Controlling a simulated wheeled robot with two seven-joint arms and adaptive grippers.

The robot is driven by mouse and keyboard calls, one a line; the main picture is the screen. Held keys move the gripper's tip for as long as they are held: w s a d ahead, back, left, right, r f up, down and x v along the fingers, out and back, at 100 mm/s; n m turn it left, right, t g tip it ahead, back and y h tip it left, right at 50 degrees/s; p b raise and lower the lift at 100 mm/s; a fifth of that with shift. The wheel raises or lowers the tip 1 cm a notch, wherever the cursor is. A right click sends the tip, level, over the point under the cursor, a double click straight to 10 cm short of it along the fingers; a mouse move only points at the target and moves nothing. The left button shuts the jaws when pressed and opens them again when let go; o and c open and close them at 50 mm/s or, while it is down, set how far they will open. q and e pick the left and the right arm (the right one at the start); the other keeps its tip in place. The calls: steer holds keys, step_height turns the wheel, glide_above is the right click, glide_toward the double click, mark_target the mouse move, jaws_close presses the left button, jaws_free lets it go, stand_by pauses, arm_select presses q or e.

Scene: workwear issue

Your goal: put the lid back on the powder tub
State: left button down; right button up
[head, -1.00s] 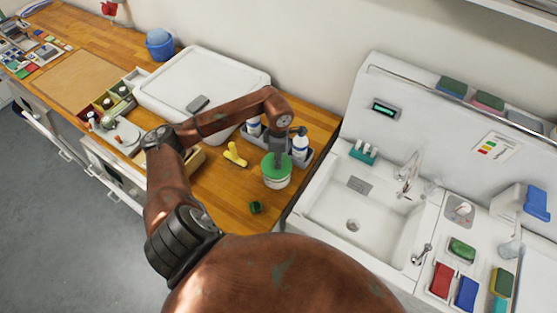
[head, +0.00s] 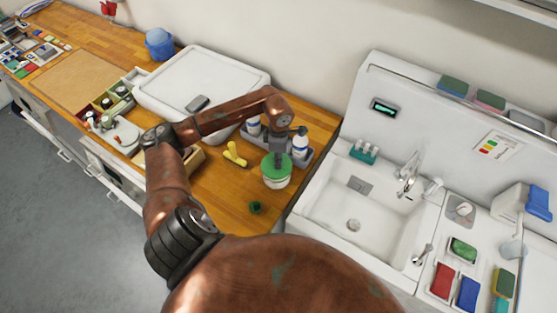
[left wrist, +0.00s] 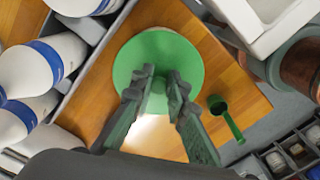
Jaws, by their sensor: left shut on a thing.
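The green lid (head: 269,169) lies level over the white powder tub (head: 276,184) on the wooden counter, with no clear gap between them in the head view. My left gripper (head: 278,160) is above the lid, pointing down, shut on its raised handle. In the left wrist view the lid (left wrist: 190,60) is a green disc, with the fingers (left wrist: 158,88) on either side of the handle. The lid hides the tub there, so I cannot tell if it is fully seated. My right gripper is not in view.
A green scoop (head: 255,208) lies in front of the tub; it also shows in the left wrist view (left wrist: 228,118). A yellow tool (head: 235,154) lies to the left. White bottles (head: 300,146) stand in a grey tray behind. The sink (head: 330,218) is to the right.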

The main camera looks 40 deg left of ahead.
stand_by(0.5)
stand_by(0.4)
arm_select(q)
steer(key=c, duration=1.8)
jaws_free()
steer(key=o, duration=0.5)
